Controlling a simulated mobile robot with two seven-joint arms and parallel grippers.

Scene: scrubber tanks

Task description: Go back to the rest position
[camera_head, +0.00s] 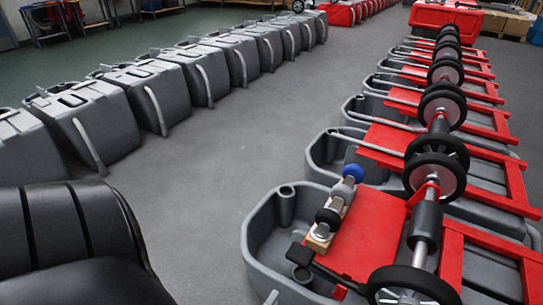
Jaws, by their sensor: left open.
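A large black ribbed shape at the lower left, close to the camera, appears to be part of my left arm with its gripper (82,245). Its fingertips cannot be made out clearly, and nothing is seen held in it. It is left of the nearest scrubber tank (262,235), apart from it in the picture, with grey floor between them. My right gripper is not in view.
A row of grey tanks with red frames (375,240), rollers and black wheels (436,175) runs back along the right. Grey tanks (105,115) line the left. A wooden block (318,243) with metal parts lies on the nearest right tank. The floor between (215,180) is clear.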

